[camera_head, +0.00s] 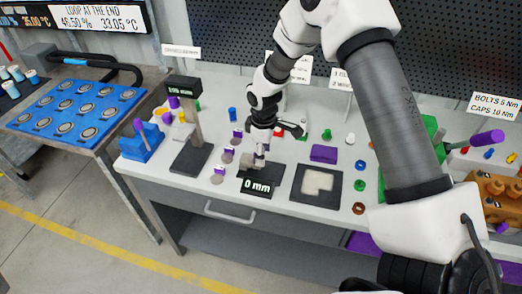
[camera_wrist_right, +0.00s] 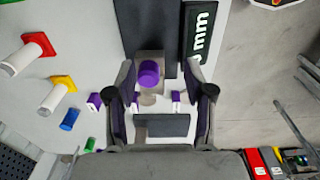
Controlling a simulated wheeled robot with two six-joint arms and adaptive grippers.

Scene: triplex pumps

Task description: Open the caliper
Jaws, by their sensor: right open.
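The caliper is a dark device with a "0 mm" display (camera_head: 257,187) near the front of the bench. A grey block with a small upright part (camera_head: 258,158) stands at its back edge. In the right wrist view the display (camera_wrist_right: 200,40) is partly cut off, and a round purple knob (camera_wrist_right: 149,73) sits on a grey block beside it. My right gripper (camera_head: 276,130) is above and behind the caliper. In the wrist view my open right gripper (camera_wrist_right: 160,68) has a finger on either side of the knob. I cannot tell whether they touch it. My left gripper is not in view.
A dark tray with a pale shape (camera_head: 318,183) lies right of the caliper. A post with a dark display (camera_head: 184,90) stands to the left. Several small coloured parts and a purple block (camera_head: 323,153) lie around. A blue rack (camera_head: 75,110) fills the left table.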

